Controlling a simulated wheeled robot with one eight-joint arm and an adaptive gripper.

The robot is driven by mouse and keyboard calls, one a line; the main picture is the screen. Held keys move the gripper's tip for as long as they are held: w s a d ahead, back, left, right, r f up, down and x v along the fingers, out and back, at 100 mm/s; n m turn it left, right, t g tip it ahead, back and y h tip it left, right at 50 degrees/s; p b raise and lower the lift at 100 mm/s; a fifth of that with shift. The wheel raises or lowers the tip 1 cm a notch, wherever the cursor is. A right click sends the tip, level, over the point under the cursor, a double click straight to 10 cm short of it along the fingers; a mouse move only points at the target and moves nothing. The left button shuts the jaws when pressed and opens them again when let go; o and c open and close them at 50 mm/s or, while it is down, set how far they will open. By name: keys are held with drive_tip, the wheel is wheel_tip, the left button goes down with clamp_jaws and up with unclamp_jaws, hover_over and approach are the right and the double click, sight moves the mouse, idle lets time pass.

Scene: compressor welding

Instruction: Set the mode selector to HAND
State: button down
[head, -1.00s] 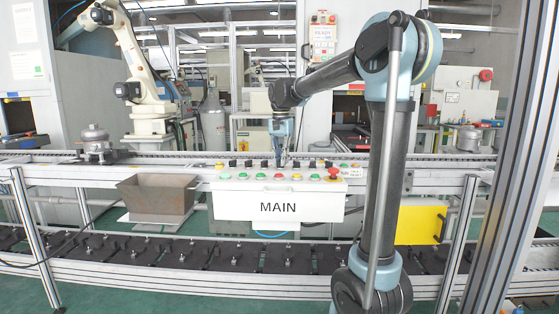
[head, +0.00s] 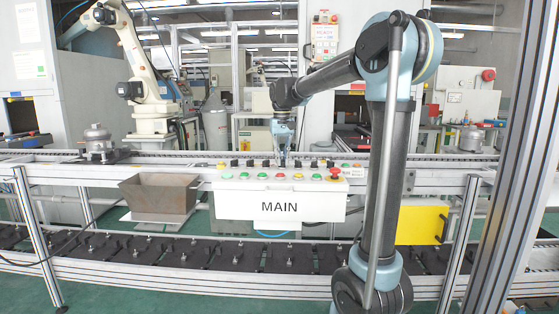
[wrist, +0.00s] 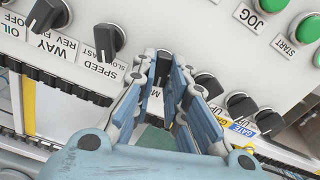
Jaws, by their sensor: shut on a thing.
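The white MAIN control panel (head: 232,204) stands at the middle of the head view, with rows of buttons and black selector knobs on top. My gripper (head: 283,163) reaches down to the knob row. In the wrist view its blue-grey fingers (wrist: 165,62) are closed around a black selector knob (wrist: 163,55). The label by this knob is mostly covered; only a letter like M shows, so its positions cannot be read. The fingers hide most of the knob and its pointer direction.
Beside the held knob are the SPEED knob (wrist: 105,40) and several black knobs by the GATE label, including one close right (wrist: 208,87). Green JOG (wrist: 268,5) and START (wrist: 304,28) buttons are farther off. A red emergency button (head: 334,173) sits at the panel's right end.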

drive_tip(key=shift+n, duration=0.9)
drive_tip(key=c, duration=1.6)
unclamp_jaws()
drive_tip(key=shift+r, duration=0.1)
wheel_tip(320, 180, up, 12)
